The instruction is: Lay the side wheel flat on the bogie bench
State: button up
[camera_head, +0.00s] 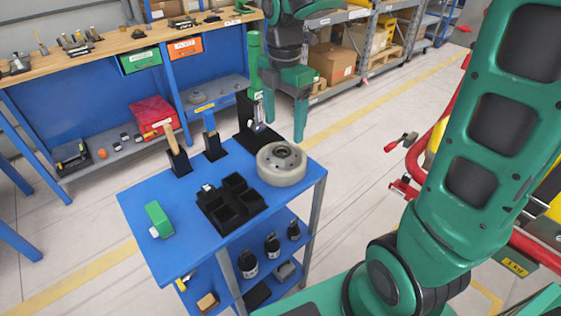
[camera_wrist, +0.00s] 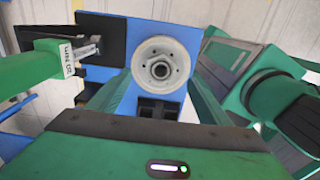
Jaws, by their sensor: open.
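The side wheel (camera_head: 283,177), a thick pale grey disc with a dark hub and bolt holes, lies flat near the right back edge of a blue bench top (camera_head: 150,200). I cannot tell whether this is the bogie bench. My gripper (camera_head: 284,122) is above and behind the wheel, fingers pointing down, open and empty. In the wrist view the wheel (camera_wrist: 142,72) shows face-on between and beyond the two green fingers (camera_wrist: 160,88), apart from them.
A green-handled tool (camera_head: 255,70) stands in a black holder left of my gripper, close to it. A black compartment tray (camera_head: 232,205), a green block (camera_head: 158,218) and two smaller holders share the blue top. A wooden workbench (camera_head: 110,45) stands behind.

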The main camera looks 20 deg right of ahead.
aim_at(281, 145)
jog(key=shift+s+a+f, duration=0.1)
jog(key=shift+a+f, duration=0.05)
jog(key=shift+f, duration=1.7)
jog(key=shift+s+a+f, duration=0.1)
jog(key=shift+f, duration=1.75)
jog(key=c, duration=1.8)
jog(key=shift+w+r, duration=0.1)
jog(key=shift+w, duration=0.05)
grip_shut()
jog(key=shift+r, duration=0.15)
